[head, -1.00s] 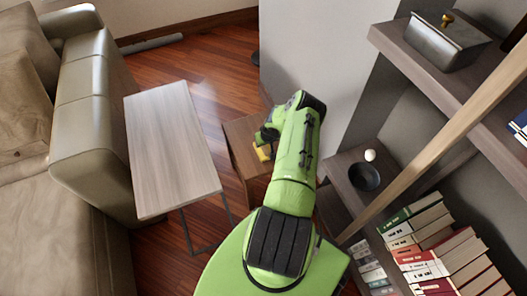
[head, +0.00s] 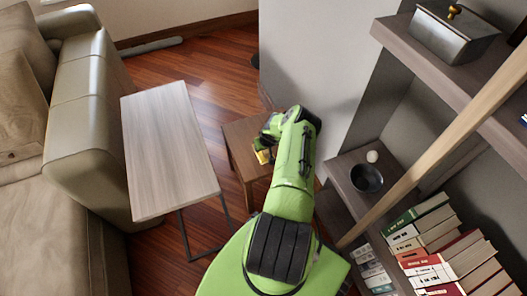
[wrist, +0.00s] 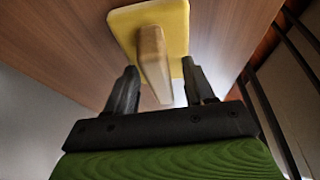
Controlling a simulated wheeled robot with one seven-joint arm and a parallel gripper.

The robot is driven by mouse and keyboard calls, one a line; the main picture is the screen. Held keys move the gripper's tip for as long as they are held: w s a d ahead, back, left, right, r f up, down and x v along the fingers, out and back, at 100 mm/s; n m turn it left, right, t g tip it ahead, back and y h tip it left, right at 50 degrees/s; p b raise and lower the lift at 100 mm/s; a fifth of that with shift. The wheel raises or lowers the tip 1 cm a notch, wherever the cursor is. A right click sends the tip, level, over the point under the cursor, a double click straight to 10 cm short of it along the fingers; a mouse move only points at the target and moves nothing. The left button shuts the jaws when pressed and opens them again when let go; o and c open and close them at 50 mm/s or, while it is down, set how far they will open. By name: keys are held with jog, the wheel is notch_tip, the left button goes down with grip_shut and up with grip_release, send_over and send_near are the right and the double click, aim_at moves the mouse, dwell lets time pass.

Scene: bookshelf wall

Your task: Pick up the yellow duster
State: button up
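The yellow duster (wrist: 175,22) has a flat yellow pad and a wooden handle (wrist: 152,58). In the wrist view it is against a brown wooden surface, with the handle pointing toward my gripper (wrist: 160,80). My gripper is open, with one dark finger on each side of the handle and visible gaps between. In the head view only a small yellow part of the duster (head: 264,156) shows beside my gripper (head: 266,143), over the small wooden table (head: 238,140). My green arm hides the rest.
A pale-topped side table (head: 165,150) stands left of the small wooden table, with a beige sofa (head: 85,120) beyond it. On the right is a shelf with books (head: 440,255), a dark bowl (head: 367,178) and a metal box (head: 450,38). A wall edge rises close behind my arm.

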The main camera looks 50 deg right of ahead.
grip_shut()
jog(key=shift+r+p, duration=0.3)
jog(key=shift+p, duration=0.2)
notch_tip(320, 180, up, 10)
jog(key=p, duration=0.3)
jog(key=shift+f, duration=0.1)
